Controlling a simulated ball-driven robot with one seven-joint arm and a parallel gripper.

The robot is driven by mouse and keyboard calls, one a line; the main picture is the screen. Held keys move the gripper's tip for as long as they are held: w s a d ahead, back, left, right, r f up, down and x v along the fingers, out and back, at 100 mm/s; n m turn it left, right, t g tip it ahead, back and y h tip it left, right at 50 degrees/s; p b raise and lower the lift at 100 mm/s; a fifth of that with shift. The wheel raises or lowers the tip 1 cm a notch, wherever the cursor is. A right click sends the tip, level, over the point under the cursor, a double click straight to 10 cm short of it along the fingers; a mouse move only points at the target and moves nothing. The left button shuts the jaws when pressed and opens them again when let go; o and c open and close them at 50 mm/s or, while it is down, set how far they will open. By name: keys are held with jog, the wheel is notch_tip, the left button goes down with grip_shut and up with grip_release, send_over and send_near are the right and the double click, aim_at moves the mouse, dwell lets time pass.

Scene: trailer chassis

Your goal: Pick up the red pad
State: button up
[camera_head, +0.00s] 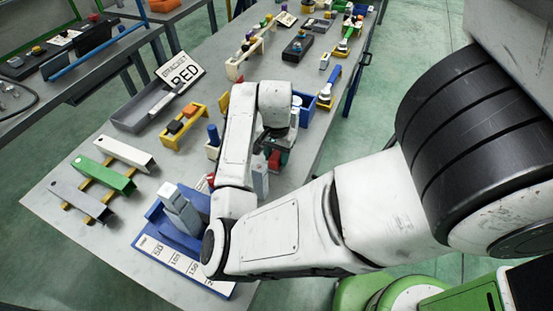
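A small red piece (274,160) shows low beside my gripper, partly covered by my arm; I cannot tell whether it is the red pad. My gripper (279,146) hangs under my bent wrist over the middle of the table. Its fingers are mostly hidden, so I cannot tell whether they are open or shut, or whether they touch the red piece. A yellow stand (168,143) to the left carries an orange block (191,110) and a black block (175,127).
A sign reading "BRACKET RED" (184,74) stands by a grey tray (128,124). White, green and grey channels (105,174) lie at left. A blue fixture (155,213) with a scale is at the front. The table's (75,240) front left corner is bare.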

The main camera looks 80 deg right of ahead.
grip_shut()
jog(key=shift+r, duration=0.55)
jog(key=s+a+r+p, duration=0.1)
jog(key=s+a+r, duration=0.1)
jog(key=s+r, duration=1)
jog(key=shift+s+a, duration=0.25)
jog(key=shift+s, duration=0.6)
